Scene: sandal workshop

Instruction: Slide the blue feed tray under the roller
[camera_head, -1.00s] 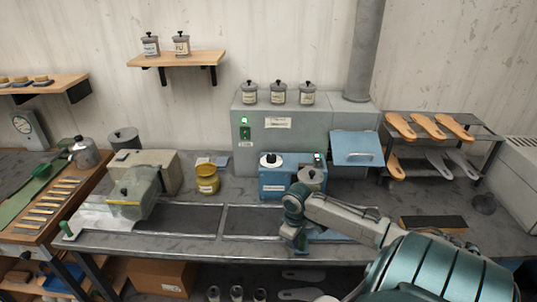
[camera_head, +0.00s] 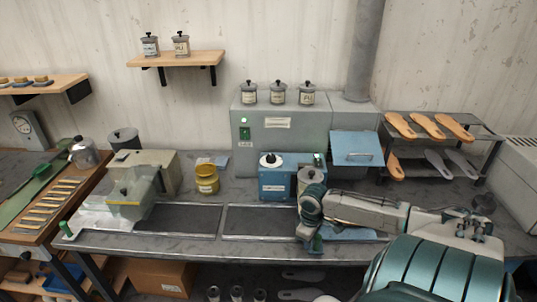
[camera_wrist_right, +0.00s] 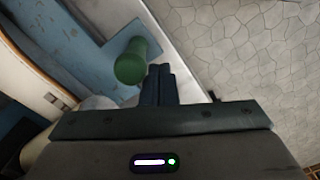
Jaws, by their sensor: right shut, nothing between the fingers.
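The blue feed tray (camera_head: 352,234) lies at the front of the bench in the head view, largely hidden behind my right arm. In the right wrist view, its blue surface (camera_wrist_right: 88,48) and green knob (camera_wrist_right: 132,62) show. My right gripper (camera_head: 309,243) is low at the bench's front edge. In the wrist view its fingers (camera_wrist_right: 158,82) are shut and empty, close beside the knob; I cannot tell whether they touch it. A blue machine (camera_head: 275,185) stands behind, with a grey rounded part (camera_head: 311,176) at its right. I cannot clearly make out the roller. My left gripper is out of view.
A yellow pot (camera_head: 207,181) and a beige machine (camera_head: 160,167) stand to the left. Dark panels (camera_head: 180,219) lie along the bench front. A rack (camera_head: 437,150) of soles stands at the back right. Tiled floor (camera_wrist_right: 250,55) lies beyond the edge.

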